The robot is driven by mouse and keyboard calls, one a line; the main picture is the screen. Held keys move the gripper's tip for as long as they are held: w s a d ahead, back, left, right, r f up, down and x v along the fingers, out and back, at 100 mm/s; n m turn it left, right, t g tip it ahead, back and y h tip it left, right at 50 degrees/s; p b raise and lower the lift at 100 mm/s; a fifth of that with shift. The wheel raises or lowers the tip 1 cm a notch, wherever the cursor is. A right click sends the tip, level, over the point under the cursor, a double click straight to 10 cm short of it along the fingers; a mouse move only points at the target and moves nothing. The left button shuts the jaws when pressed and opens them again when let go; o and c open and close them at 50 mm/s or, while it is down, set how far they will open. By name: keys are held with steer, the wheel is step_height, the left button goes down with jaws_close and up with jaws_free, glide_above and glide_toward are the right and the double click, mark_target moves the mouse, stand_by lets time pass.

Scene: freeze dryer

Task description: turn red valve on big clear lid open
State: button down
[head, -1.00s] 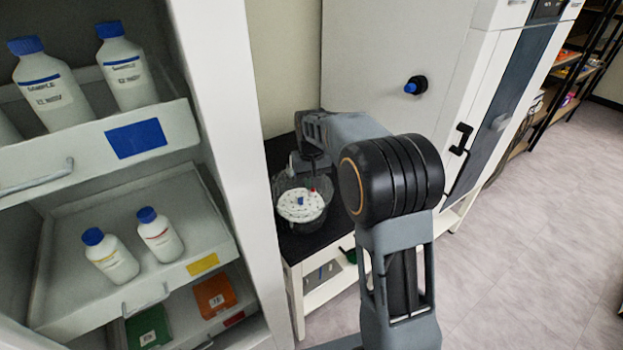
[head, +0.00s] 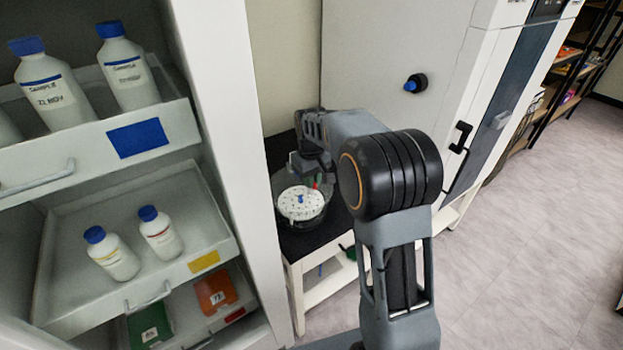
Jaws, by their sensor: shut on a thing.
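The big clear lid (head: 283,187) is a see-through round cover on the dark bench top, left of centre in the head view. A white speckled disc (head: 290,211) with a small blue part on it shows at the lid. The red valve (head: 316,185) is a tiny red spot at the upper right of the lid, partly hidden. My gripper (head: 308,172) is at the back right of the lid, low over it and right at the valve. Its jaws are shut on the red valve, though the fingertips are small and hard to make out.
A white cabinet with open drawers and blue-capped bottles (head: 162,233) stands close on the left. The tall freeze dryer (head: 370,65) with a blue knob (head: 415,83) stands behind. The bench (head: 318,240) is narrow; the floor at right is clear.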

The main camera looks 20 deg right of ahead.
steer(key=c, duration=1.2)
jaws_free()
steer(key=shift+o, duration=0.2)
step_height(320, 180, up, 14)
steer(key=shift+f, duration=0.1)
